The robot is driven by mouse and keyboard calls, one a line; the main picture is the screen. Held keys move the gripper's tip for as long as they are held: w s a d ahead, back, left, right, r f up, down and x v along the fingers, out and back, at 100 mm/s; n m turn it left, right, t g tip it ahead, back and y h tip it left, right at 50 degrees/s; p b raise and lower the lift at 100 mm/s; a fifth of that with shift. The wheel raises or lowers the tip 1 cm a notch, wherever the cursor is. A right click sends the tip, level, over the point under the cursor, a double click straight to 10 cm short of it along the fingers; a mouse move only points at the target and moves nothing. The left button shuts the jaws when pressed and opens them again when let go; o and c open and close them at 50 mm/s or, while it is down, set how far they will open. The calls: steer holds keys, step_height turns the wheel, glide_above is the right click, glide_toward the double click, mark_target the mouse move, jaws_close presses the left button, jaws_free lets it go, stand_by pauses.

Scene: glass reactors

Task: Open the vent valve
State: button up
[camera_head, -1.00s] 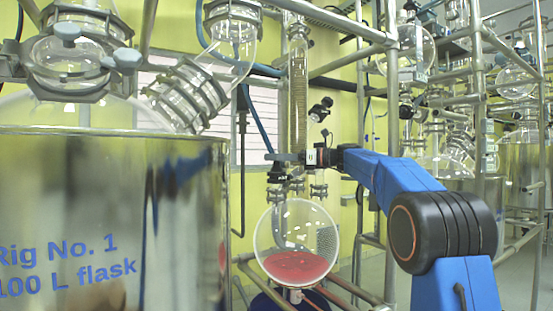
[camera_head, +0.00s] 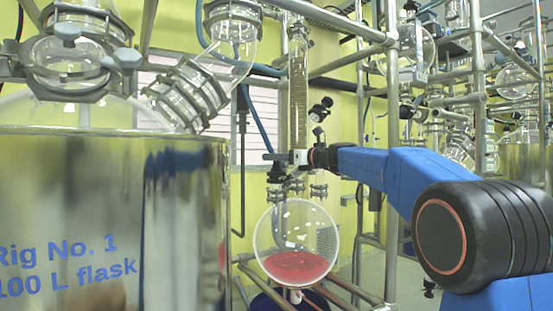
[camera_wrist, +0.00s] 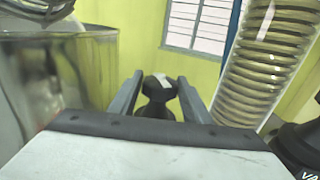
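The black knob that I take for the vent valve (camera_wrist: 158,92) stands between my fingers in the wrist view, with a pale mark on top. In the head view black valve parts (camera_head: 277,173) show at the foot of the spiral-coil glass column, above the round flask. My gripper (camera_head: 272,157) reaches them from the right. The knob's lower part is hidden.
The spiral-coil column (camera_head: 298,90) rises right beside my gripper. Another black valve (camera_head: 320,110) sits to its right. A round flask with red liquid (camera_head: 297,245) hangs below. A large metal vessel (camera_head: 110,220) fills the left. Steel frame poles (camera_head: 391,170) stand behind my arm.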

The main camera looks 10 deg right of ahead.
steer(key=c, duration=0.5)
steer(key=shift+o, duration=0.2)
steer(key=shift+w, duration=0.1)
steer(key=n+g+y, duration=0.3)
steer(key=shift+g, duration=0.4)
steer(key=shift+n+g+y, duration=0.7)
steer(key=shift+n+g, duration=0.1)
steer(key=shift+g, duration=0.1)
steer(key=o, duration=0.9)
steer(key=shift+c, duration=0.2)
